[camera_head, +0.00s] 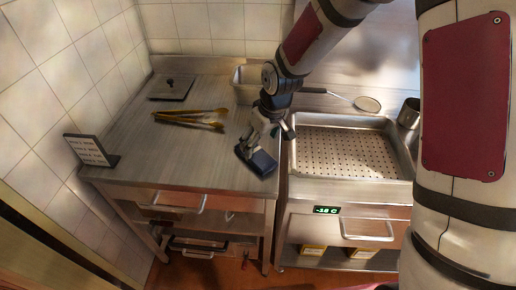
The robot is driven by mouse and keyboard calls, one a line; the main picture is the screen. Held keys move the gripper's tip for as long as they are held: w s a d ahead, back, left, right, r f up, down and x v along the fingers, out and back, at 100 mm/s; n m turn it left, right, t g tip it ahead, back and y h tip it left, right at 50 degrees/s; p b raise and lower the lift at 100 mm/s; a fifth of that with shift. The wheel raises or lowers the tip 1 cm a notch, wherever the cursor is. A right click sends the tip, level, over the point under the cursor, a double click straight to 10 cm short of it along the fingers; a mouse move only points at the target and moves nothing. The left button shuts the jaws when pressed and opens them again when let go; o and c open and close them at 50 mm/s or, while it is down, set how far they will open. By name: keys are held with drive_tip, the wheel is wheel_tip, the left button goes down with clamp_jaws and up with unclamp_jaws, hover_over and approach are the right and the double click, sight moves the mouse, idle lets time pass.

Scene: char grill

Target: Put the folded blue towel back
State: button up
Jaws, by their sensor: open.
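The folded blue towel (260,163) lies near the front right edge of the steel table (150,158), a small dark blue pad. My gripper (264,140) reaches down from the upper right, just above and behind the towel. Its fingers are open. Part of the towel's far side is hidden by the fingers, and I cannot tell whether they touch it.
Gold tongs (190,118), a square lid (171,88) and a small sign (90,150) stand on the same table. A perforated steel pan (345,152) adjoins on the right, with a strainer (366,103) behind it. The table's middle is clear.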

drive_tip(key=s+d+r+m+t+h, duration=0.1)
drive_tip(key=s+d+r+m, duration=0.1)
drive_tip(key=s+d+r, duration=0.6)
drive_tip(key=s+d+r+m+t+h, duration=0.1)
drive_tip(key=s+r, duration=0.2)
drive_tip(key=r, duration=0.8)
drive_tip(key=s+d+r+m, duration=0.2)
drive_tip(key=s+r, duration=0.1)
drive_tip(key=s, duration=0.4)
drive_tip(key=s+d+r+m, duration=0.2)
drive_tip(key=s+r, duration=0.1)
drive_tip(key=s, duration=0.5)
drive_tip(key=shift+s+d+t, duration=0.15)
drive_tip(key=shift+d+t, duration=0.2)
drive_tip(key=shift+t, duration=0.05)
drive_tip(key=shift+c, duration=0.5)
